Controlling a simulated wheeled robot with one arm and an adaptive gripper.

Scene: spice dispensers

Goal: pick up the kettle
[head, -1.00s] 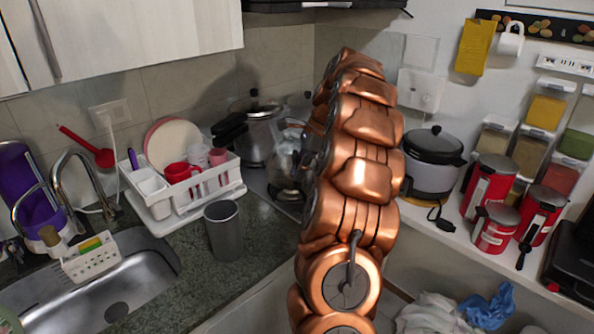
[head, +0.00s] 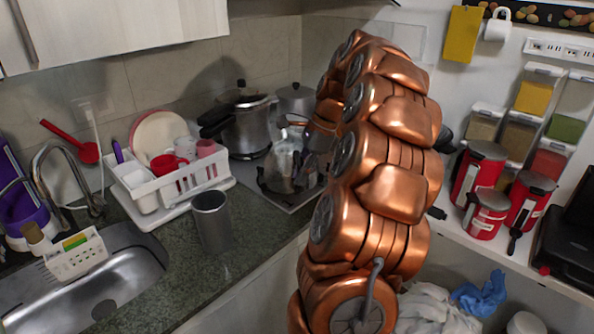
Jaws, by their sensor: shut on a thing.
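A shiny, glassy kettle (head: 284,160) shows in the head view over the dark stovetop at the back, left of my arm. Its right side is partly covered by my copper arm, and its outline is hard to make out. I cannot tell whether it rests on the stove or is raised. My gripper is hidden behind my arm links, so its fingers and their contact with the kettle do not show.
A large steel pot (head: 247,128) stands just left of the kettle, and another lidded pot (head: 296,102) is behind. A white dish rack (head: 180,190) and grey cup (head: 211,220) are on the counter. Red canisters (head: 478,172) stand on the right shelf.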

